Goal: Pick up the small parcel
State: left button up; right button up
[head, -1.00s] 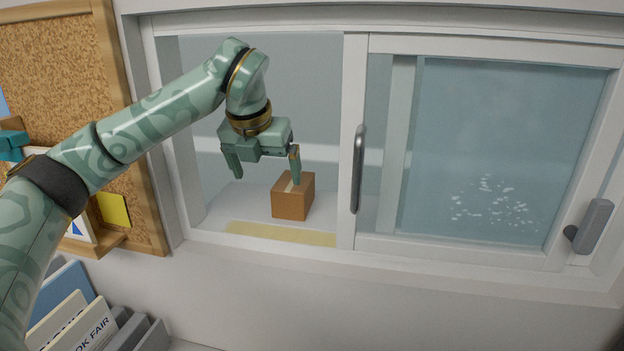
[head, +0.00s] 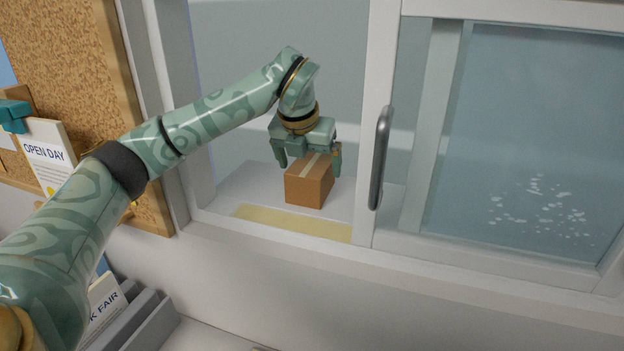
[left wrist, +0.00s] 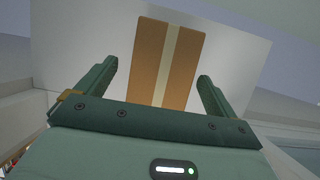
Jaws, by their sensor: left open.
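The small parcel (head: 309,184) is a brown box with a pale tape strip. It sits on the white ledge inside the open left part of the sliding window. My left gripper (head: 308,160) is open, pointing down at the parcel, with its fingers at the far side of the box top in the head view. In the left wrist view the parcel (left wrist: 167,62) shows between the two open fingers (left wrist: 160,82). I cannot tell whether either finger touches it. My right gripper is not in view.
The window frame post (head: 376,130) with a dark handle (head: 380,158) stands just right of the parcel. A yellow strip (head: 292,223) lies along the ledge's front. A corkboard (head: 70,70) hangs at left, and file holders (head: 145,322) stand below.

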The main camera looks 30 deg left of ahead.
pick_arm(q)
jog(key=shift+x, duration=2.35)
jog(key=shift+d+f, duration=0.1)
jog(key=shift+f, duration=0.05)
jog(key=c, duration=1.3)
jog(key=shift+o, duration=0.2)
